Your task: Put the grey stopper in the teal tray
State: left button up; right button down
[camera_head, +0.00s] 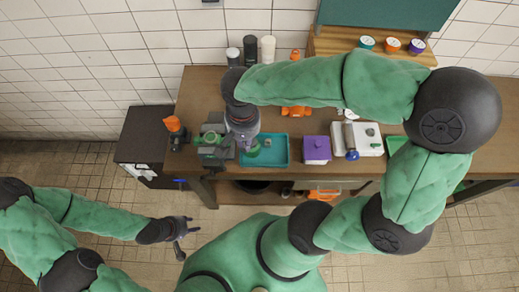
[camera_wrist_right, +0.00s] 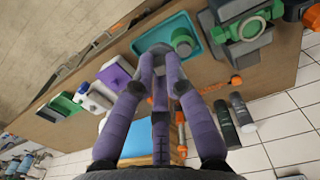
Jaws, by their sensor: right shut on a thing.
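The teal tray (camera_head: 281,151) lies on the bench near its front edge; it also shows at the top of the right wrist view (camera_wrist_right: 203,33). My right gripper (camera_head: 247,146) is over the left part of the tray. In the right wrist view its fingers (camera_wrist_right: 158,53) close together on the grey stopper (camera_wrist_right: 156,47), which is largely hidden by the fingertips. I cannot tell whether the stopper touches the tray floor. My left gripper (camera_head: 182,232) is open and empty, low at the left, away from the bench.
A green round piece (camera_wrist_right: 182,42) is beside the fingertips at the tray. A green-grey machine (camera_head: 212,142) stands left of the tray, a purple box (camera_head: 317,149) right of it. Dark and white bottles (camera_head: 267,48) stand behind. A white device (camera_head: 360,138) is farther right.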

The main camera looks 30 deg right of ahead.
aim_at(278, 157)
jog(key=k, duration=0.85)
